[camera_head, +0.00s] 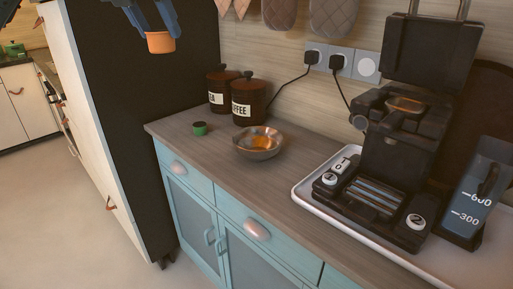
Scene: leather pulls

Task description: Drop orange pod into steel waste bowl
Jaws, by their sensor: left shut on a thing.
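My left gripper (157,30) comes in at the top left of the head view with its fingers pointing down. It is shut on an orange pod (160,43), held high in front of the dark tall cabinet side. The steel waste bowl (243,151) stands on the wooden counter, well below and to the right of the gripper. Something orange shows inside the bowl; I cannot tell whether it is another pod or a reflection. My right gripper is not in view.
A small green-topped pod (200,128) sits left of the bowl. Two dark canisters (249,101) stand behind it. A black coffee machine (391,160) stands on a white tray (300,193) at the right, beside a measuring jug (474,195). The counter (235,183) in front of the bowl is clear.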

